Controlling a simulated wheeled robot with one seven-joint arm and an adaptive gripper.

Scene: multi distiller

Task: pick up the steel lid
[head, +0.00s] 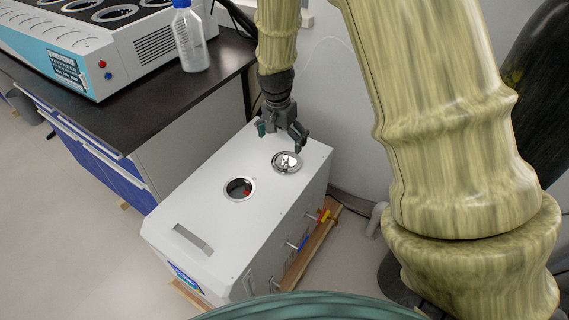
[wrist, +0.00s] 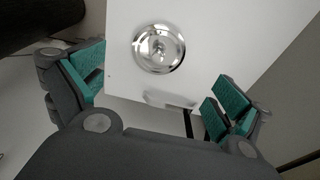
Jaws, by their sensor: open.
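The steel lid (head: 286,162) is a round shiny disc with a small raised handle in the middle. It lies on the white top of the box-shaped unit (head: 215,205), beside a round opening (head: 240,189). In the wrist view the lid (wrist: 158,48) shows above the middle, beyond the fingers. My gripper (head: 281,137) is above the back part of the unit, near the lid and apart from it. In the wrist view my gripper (wrist: 160,92) has its teal-padded fingers spread wide with nothing between them.
A dark bench (head: 125,115) stands on the left, with a blue-capped bottle (head: 190,40) near its edge and a large multi-position machine (head: 105,40) on it. Coloured taps (head: 300,242) stick out from the unit's right side. A wall is close behind the unit.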

